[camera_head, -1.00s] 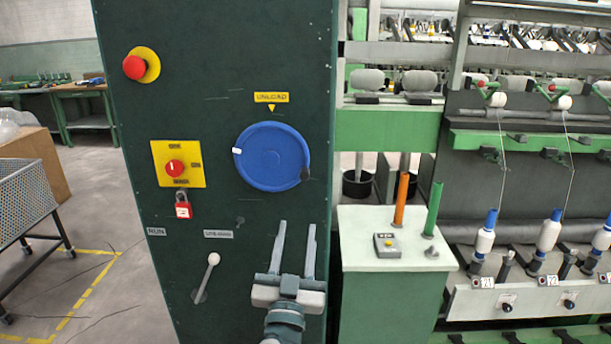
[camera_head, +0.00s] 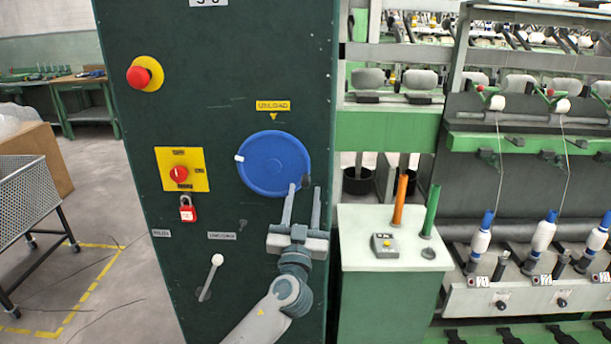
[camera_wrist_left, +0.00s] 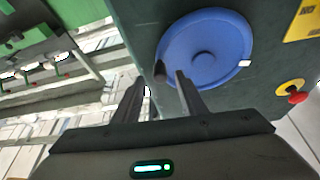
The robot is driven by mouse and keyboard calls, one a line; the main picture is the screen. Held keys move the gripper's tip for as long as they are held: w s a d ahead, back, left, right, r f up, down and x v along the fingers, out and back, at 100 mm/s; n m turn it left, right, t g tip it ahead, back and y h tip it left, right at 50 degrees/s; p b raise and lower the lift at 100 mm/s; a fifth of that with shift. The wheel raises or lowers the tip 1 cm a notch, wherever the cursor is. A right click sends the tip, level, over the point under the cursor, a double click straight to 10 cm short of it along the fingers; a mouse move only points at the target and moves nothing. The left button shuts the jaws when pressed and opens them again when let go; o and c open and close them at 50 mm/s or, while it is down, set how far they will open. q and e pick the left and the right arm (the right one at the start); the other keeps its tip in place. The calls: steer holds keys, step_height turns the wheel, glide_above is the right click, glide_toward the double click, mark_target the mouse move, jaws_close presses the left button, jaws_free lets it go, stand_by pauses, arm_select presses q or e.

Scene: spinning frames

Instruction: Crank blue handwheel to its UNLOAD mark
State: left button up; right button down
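The blue handwheel (camera_head: 272,163) is on the front of the dark green cabinet. Its white rim mark (camera_head: 239,158) is at the left, away from the yellow UNLOAD label (camera_head: 273,105) and the yellow triangle (camera_head: 273,116) above the wheel. A dark crank knob (camera_head: 304,172) is at the wheel's right rim. My left gripper (camera_head: 304,188) is open and empty just below the knob, fingers pointing up. In the left wrist view the knob (camera_wrist_left: 159,72) appears between the fingertips (camera_wrist_left: 161,78); I cannot tell whether they touch it. My right gripper is not in view.
The cabinet also carries a red emergency button (camera_head: 140,77), a yellow switch plate (camera_head: 197,155) with a red padlock (camera_head: 187,212), and a white-knobbed lever (camera_head: 216,260). A pale-topped green stand (camera_head: 360,224) with orange and green cones is close right of my gripper.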

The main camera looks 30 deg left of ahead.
mark_target(305, 186)
arm_select(q)
steer(key=shift+p+x, duration=0.75)
steer(key=shift+x, duration=1.5)
steer(key=shift+c, duration=0.7)
jaws_close()
